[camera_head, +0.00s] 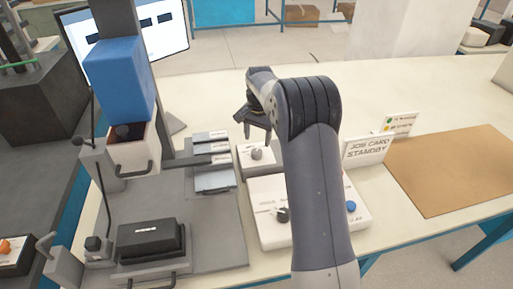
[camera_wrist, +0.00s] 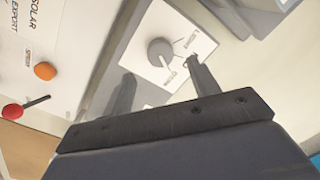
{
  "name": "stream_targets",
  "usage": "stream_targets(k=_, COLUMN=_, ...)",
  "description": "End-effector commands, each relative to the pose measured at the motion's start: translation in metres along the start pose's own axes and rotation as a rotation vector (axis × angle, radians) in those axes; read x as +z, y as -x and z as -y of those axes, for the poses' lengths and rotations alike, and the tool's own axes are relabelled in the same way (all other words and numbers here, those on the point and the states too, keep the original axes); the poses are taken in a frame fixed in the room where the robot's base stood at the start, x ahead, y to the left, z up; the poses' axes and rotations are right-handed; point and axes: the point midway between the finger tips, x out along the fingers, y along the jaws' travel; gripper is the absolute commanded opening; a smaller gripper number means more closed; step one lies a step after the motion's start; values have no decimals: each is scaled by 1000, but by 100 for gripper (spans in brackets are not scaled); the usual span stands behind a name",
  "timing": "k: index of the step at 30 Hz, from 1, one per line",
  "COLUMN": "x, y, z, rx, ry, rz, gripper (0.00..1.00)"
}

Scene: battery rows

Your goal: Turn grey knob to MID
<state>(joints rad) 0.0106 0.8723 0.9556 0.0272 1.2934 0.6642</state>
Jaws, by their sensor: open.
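The grey knob (camera_head: 257,153) sits on a small white box (camera_head: 243,163) behind the wider white control panel. In the wrist view the knob (camera_wrist: 160,50) is round with a light pointer line aimed down and slightly right, towards a small label that is too blurred to read. Another label stands to its right. My gripper (camera_head: 258,134) hangs just above and behind the knob in the head view. In the wrist view its two fingers (camera_wrist: 163,82) are spread apart with nothing between them. The knob lies beyond the fingertips, and the gripper appears not to touch it.
The white control panel (camera_head: 265,235) has a black knob (camera_head: 283,214) and a blue button (camera_head: 351,207); my arm covers its middle. A grey fixture with a blue block (camera_head: 118,80) stands left.

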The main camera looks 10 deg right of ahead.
Motion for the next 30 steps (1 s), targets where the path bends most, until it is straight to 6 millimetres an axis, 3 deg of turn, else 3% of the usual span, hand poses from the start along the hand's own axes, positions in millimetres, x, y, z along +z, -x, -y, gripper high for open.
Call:
stream_targets(k=6, x=1, y=-40, z=-1, rx=2, ry=1, rz=3, gripper=57)
stream_targets(k=12, x=0, y=-58, z=0, rx=0, ry=1, rz=0, gripper=57)
stream_targets(k=22, x=0, y=-62, z=0, rx=0, ry=2, rz=0, gripper=57)
stream_targets(k=30, x=0, y=-62, z=0, rx=0, ry=2, rz=0, gripper=35)
